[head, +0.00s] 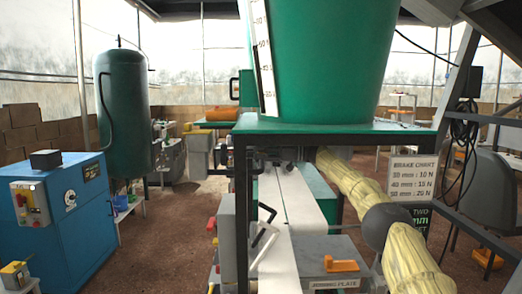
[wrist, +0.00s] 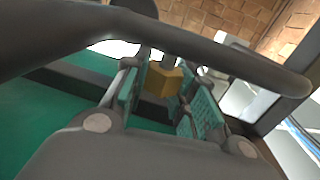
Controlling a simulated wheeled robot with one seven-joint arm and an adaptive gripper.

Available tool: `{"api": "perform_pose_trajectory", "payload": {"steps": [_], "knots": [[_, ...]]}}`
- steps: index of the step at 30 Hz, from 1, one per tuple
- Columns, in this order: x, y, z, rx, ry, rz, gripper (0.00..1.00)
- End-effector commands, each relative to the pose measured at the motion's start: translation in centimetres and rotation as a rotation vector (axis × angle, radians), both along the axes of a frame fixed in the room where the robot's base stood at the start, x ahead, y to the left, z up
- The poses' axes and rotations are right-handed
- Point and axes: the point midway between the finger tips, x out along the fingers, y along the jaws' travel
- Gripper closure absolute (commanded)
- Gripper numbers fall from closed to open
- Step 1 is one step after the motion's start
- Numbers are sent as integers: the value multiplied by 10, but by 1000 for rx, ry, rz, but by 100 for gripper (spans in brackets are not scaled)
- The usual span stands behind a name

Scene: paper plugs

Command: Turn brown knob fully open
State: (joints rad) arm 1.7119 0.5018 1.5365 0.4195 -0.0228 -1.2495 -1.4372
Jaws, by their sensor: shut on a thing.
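The brown knob (wrist: 164,79) is a small yellow-brown block on a short dark stem. It shows in the wrist view between the teal pads of my gripper (wrist: 160,92). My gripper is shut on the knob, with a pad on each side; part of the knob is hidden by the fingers. In the head view my yellow-sleeved arm reaches up and left under the green stand. My gripper and the knob cannot be made out there.
A green stand (head: 330,128) carries a large green tub (head: 335,60) above my arm. A dark curved bar (wrist: 230,58) crosses close in front of the wrist camera. A blue cabinet (head: 75,225) is at left.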

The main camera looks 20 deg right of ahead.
Motion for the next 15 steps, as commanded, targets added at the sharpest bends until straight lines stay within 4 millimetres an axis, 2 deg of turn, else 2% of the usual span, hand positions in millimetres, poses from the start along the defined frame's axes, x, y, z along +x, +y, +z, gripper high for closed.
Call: {"api": "perform_pose_trajectory", "payload": {"steps": [12, 13, 15], "knots": [[0, -2, 1, 2, -1, -1, 97], [0, -2, 1, 2, -1, -1, 71], [0, -2, 1, 2, -1, -1, 59]]}}
